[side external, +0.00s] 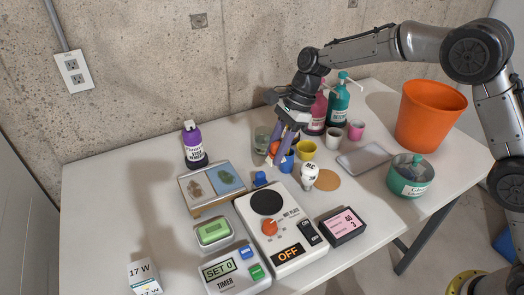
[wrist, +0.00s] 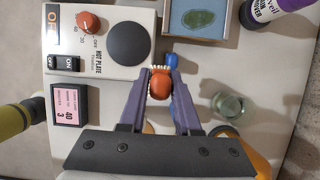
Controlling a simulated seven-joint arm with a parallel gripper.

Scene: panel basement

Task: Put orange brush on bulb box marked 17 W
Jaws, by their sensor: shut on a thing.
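The orange brush (wrist: 160,84) is between the two purple fingers of my gripper (wrist: 161,78) in the wrist view, with its pale bristles toward the fingertips. My gripper is shut on it. In the side view my gripper (side external: 279,156) hangs over the back middle of the table, and a bit of orange shows at its fingers. The bulb box marked 17 W (side external: 144,279) stands at the front left corner of the table, partly cut off by the picture's lower edge. It is well away from my gripper and is not in the wrist view.
Between gripper and box stand a hot plate (side external: 269,258), a timer (side external: 234,272), a green-topped grey device (side external: 213,233) and a framed slide tray (side external: 190,208). A purple bottle (side external: 194,146) stands behind. Cups, pump bottles and an orange bucket (side external: 429,116) are right. The left table is clear.

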